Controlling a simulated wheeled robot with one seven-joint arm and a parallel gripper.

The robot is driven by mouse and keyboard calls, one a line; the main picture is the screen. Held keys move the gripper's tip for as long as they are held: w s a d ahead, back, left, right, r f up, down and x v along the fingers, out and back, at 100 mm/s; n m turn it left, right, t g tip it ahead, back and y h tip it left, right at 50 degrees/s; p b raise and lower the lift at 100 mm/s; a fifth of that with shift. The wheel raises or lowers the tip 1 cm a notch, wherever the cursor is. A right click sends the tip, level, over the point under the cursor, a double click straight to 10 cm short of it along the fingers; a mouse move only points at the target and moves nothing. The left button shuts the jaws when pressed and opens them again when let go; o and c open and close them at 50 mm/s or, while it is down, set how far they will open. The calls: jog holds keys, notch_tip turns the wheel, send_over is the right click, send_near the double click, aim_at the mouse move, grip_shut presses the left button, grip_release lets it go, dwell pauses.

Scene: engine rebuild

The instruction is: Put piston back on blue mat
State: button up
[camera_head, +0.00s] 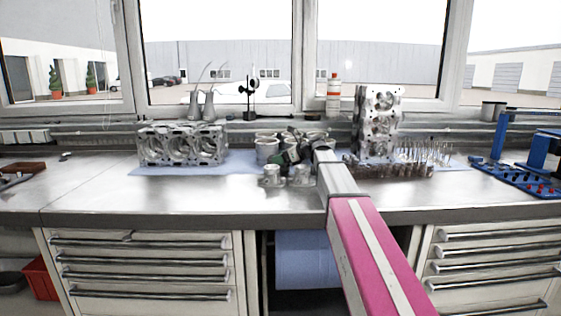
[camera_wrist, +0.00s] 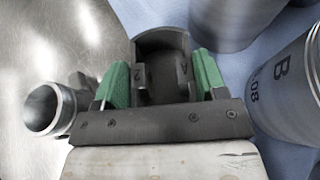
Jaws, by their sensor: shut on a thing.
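My gripper (camera_wrist: 158,85) has green finger pads and is shut on a dark grey, hollow piston (camera_wrist: 160,48), which sits between the pads. In the head view my gripper (camera_head: 293,153) is over the middle of the bench, among metal parts, and mostly hides the piston. The blue mat (camera_head: 237,161) lies under the engine parts on the bench. It also shows in the wrist view (camera_wrist: 272,48) beyond and right of the piston. I cannot tell whether the piston touches the mat.
Cylinder liners (camera_wrist: 292,90) stand close right of my gripper. A ring-ended metal part (camera_wrist: 45,108) is close on its left. Small metal parts (camera_head: 272,176) sit at the mat's front edge. An engine block (camera_head: 182,146) stands left, a stacked block (camera_head: 378,125) right. The front left bench is clear.

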jog(key=shift+f, duration=0.35)
jog(key=shift+f, duration=0.1)
jog(key=o, duration=1.3)
jog(key=v, duration=1.2)
